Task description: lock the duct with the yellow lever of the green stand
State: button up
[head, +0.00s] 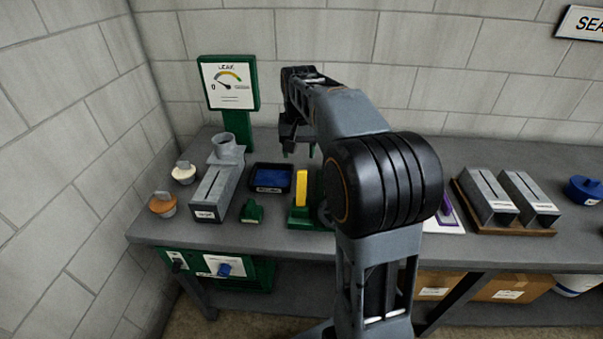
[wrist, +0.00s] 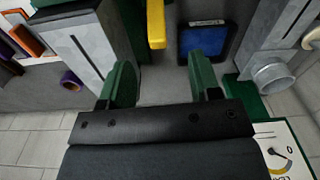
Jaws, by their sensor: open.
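The yellow lever (head: 302,188) stands up from the green stand (head: 300,218) near the front of the bench; it also shows at the top of the wrist view (wrist: 156,24). A grey slotted duct (wrist: 88,48) lies beside the lever in the wrist view, against green parts of the stand; my arm hides it in the head view. My gripper (head: 298,151) is above the bench, behind the lever. In the wrist view its green fingers (wrist: 160,82) are apart with nothing between them. The lever is beyond the fingertips, not touched.
Another duct with a round collar (head: 213,190) lies left of a blue-filled tray (head: 271,178). A small green block (head: 252,211) sits at the front. A leak gauge (head: 228,84) stands behind. Two ducts (head: 491,200) lie on a board at right.

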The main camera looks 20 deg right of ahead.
aim_at(302, 171)
jog(key=shift+m+g, duration=0.3)
jog(key=shift+m, duration=0.2)
jog(key=w+f, duration=0.1)
jog(key=f, duration=0.3)
jog(key=w+d+f, duration=0.1)
jog(key=f, duration=0.4)
jog(key=w+d+f+p, duration=0.1)
jog(key=f, duration=0.3)
jog(key=shift+d+f, duration=0.15)
jog(key=shift+f, duration=0.05)
jog(key=shift+c, duration=0.4)
grip_shut()
